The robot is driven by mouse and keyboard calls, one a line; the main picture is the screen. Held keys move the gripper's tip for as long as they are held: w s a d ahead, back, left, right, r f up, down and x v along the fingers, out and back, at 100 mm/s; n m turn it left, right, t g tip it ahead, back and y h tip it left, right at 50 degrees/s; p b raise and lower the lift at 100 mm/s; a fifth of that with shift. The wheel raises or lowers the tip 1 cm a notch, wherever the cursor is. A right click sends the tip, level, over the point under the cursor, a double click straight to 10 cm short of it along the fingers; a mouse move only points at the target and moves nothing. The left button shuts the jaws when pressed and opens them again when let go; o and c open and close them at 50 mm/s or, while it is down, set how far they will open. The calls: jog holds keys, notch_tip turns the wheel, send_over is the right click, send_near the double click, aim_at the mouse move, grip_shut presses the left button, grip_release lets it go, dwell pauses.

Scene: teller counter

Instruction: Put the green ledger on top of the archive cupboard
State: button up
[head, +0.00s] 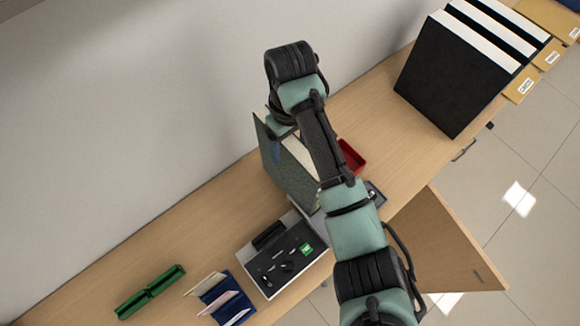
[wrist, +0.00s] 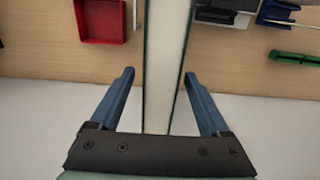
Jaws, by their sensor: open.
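The green ledger (head: 287,176) stands upright on the wooden counter near the wall, its dark green cover facing left in the head view and its pale page block on top. In the wrist view the ledger (wrist: 163,50) runs up the middle as a pale strip between two thin dark green covers. My gripper (wrist: 158,76) is open, with one blue finger on each side of the ledger and a gap at both sides. In the head view my arm hides part of the ledger and most of the gripper. I cannot tell for certain which furniture is the archive cupboard.
A red tray (head: 351,157) lies right of the ledger. A grey case with a dark insert (head: 284,262), a blue holder (head: 222,298) and a green object (head: 150,291) lie left. Black binders (head: 448,78) stand far right. A wooden door (head: 446,245) hangs open in front.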

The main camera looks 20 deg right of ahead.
grip_shut()
dwell(0.4)
jog(key=shift+w+r, duration=0.1)
dwell(0.9)
